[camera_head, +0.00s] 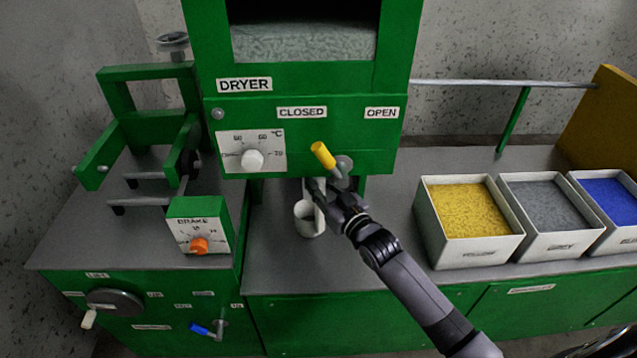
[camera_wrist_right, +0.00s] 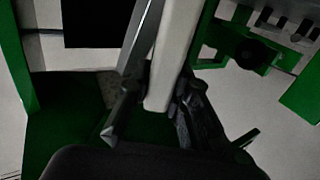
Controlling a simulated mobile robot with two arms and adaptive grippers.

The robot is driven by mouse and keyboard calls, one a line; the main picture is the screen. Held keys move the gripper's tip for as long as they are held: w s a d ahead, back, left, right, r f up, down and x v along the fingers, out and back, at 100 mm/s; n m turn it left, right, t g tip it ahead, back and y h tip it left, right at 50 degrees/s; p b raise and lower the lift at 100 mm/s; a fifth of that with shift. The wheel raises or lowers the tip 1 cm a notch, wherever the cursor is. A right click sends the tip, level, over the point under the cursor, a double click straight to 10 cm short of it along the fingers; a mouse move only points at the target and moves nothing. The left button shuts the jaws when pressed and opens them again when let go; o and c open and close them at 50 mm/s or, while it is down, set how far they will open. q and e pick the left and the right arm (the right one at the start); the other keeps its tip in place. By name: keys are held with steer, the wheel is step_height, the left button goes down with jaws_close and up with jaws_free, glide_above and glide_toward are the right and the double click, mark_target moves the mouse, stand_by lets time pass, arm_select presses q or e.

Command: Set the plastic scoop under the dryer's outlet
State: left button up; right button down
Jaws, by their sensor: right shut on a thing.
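The white plastic scoop (camera_head: 308,220) is below the front of the green dryer (camera_head: 300,130), at or just above the grey bench top. Its cup opening faces up. My right gripper (camera_head: 318,190) is shut on the scoop's handle, close under the dryer panel. In the right wrist view the long white handle (camera_wrist_right: 176,52) runs between the fingers of this gripper (camera_wrist_right: 155,105). The dryer's outlet is hidden by the gripper and the dryer's lower edge. I cannot tell whether the scoop touches the bench. My left gripper is not in view.
A yellow-tipped lever (camera_head: 323,155) sticks out just above my right gripper. Open boxes of yellow (camera_head: 472,250), grey (camera_head: 550,242) and blue (camera_head: 610,236) granules stand to the right. A green device with a brake dial (camera_head: 199,235) is at left. Bench around the scoop is clear.

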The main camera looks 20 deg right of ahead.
steer(key=shift+f, duration=0.15)
steer(key=c, duration=1.4)
jaws_free()
steer(key=shift+s, duration=0.1)
steer(key=v, duration=1.1)
steer(key=shift+s, duration=0.4)
steer(key=shift+d, duration=0.15)
